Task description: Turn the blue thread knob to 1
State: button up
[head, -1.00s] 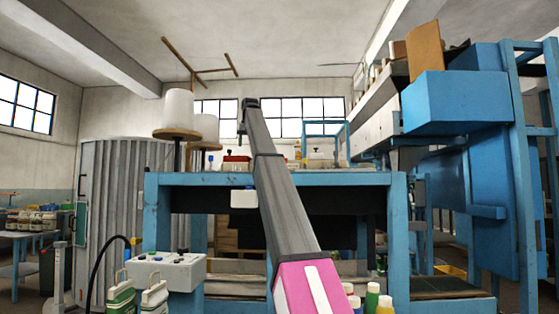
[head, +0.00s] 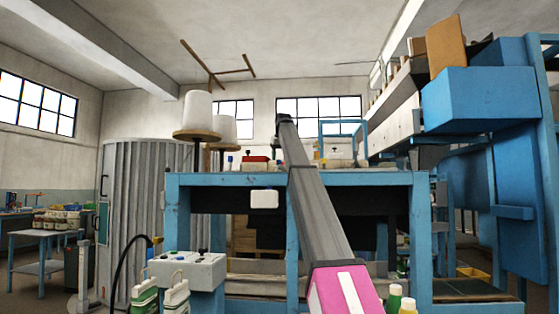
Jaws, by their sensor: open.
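I cannot pick out the blue thread knob for certain. A grey control box (head: 187,271) with several small dark and coloured knobs stands at the lower left, in front of the blue bench. Small items with blue tops (head: 230,159) also stand on the bench top, too small to read. No number marks are legible. My arm reaches up across the middle of the head view, and my gripper (head: 277,144) appears as a small dark part below its far tip, over the bench top. Its fingers are too small to make out. I see nothing held in it.
The blue bench (head: 190,180) spans the middle, with white thread cones (head: 198,112) at its left and a red box (head: 255,163) on top. Blue machinery (head: 480,100) stands at the right. Bottles (head: 145,297) stand low left. Floor shows at far left.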

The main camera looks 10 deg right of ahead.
jog(key=shift+w+f, duration=0.2)
jog(key=shift+f, duration=0.4)
jog(key=c, duration=0.9)
jog(key=shift+a, duration=0.1)
jog(key=m+h, duration=0.1)
jog(key=m, duration=0.2)
jog(key=shift+a+m, duration=0.1)
jog(key=shift+m, duration=0.2)
jog(key=m+h, duration=0.1)
jog(key=m, duration=0.2)
jog(key=shift+w+m+g+h, duration=0.1)
jog(key=shift+m+g+h, duration=0.2)
jog(key=shift+h, duration=0.1)
jog(key=m+g, duration=0.1)
jog(key=m, duration=0.2)
jog(key=m+h, duration=0.1)
jog(key=m, duration=0.2)
jog(key=shift+a+m+g+h, duration=0.15)
jog(key=shift+m+g+h, duration=0.15)
jog(key=shift+g, duration=0.1)
